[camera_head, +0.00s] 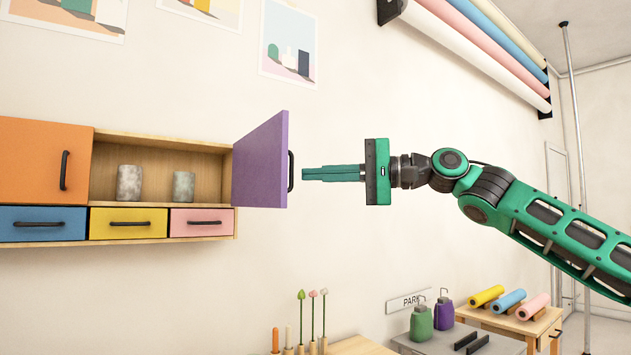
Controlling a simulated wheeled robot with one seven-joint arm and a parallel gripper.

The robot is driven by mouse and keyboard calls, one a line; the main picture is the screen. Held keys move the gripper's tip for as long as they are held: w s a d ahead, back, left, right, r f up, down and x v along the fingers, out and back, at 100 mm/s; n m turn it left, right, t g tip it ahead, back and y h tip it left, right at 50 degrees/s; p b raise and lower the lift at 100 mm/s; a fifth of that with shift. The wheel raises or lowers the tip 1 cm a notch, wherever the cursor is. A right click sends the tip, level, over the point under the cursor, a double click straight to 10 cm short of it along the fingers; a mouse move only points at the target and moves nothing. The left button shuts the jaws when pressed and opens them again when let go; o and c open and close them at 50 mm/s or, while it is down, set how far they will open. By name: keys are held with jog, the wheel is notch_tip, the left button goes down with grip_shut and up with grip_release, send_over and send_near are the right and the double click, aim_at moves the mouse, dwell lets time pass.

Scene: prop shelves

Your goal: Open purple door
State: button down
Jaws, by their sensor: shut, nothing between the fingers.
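The purple door (261,163) of the wall cabinet stands swung out from the cabinet front, hinged at its left edge. Its black handle (291,171) is on the door's right side. The open compartment (111,154) behind it shows two grey speckled cylinders, one on the left (129,183) and one on the right (183,186). My gripper (304,174) is shut and empty. Its fingertips point left at the handle, just to the right of it; a small gap seems to show between them.
An orange door (30,160) is closed at left. Blue (42,224), yellow (128,223) and pink (201,222) drawers are shut below. Paper rolls (480,40) hang on the wall at upper right. Low tables with flowers, bottles and rolls stand below my arm.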

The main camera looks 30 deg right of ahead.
jog(key=shift+d, duration=0.1)
jog(key=v, duration=1.3)
jog(key=shift+s, duration=0.15)
